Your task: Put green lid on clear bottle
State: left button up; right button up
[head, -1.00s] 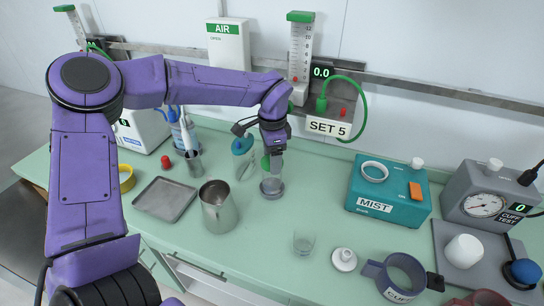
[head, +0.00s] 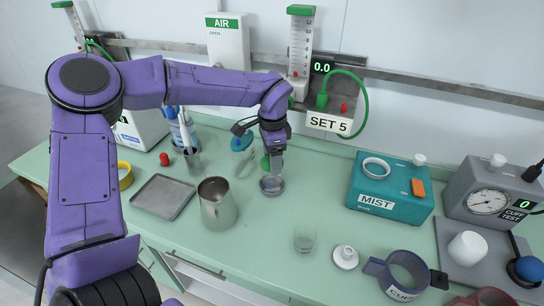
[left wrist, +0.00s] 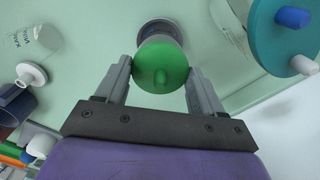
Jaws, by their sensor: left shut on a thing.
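My left gripper (head: 273,170) is shut on a green round lid (left wrist: 160,68) with a small knob on it. In the head view a green edge of the lid (head: 265,163) shows beside the fingers. Directly below stands a small clear-grey container (head: 271,187), which looks like the clear bottle. In the left wrist view its rim (left wrist: 158,27) shows partly behind the lid. I cannot tell whether the lid touches it. My right gripper is not in view.
A metal jug (head: 217,205) and a grey tray (head: 164,196) stand to the left. The counter between is clear.

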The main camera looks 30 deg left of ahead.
pick_arm(q)
jog(key=shift+f+b, duration=0.2)
jog(key=shift+b, duration=0.2)
dwell(0.6)
jog(key=o, duration=1.1)
jog(key=shift+r+p, duration=1.75)
jog(key=shift+r, duration=1.85)
jog(key=shift+s+f, duration=0.1)
jog(key=shift+f, duration=0.05)
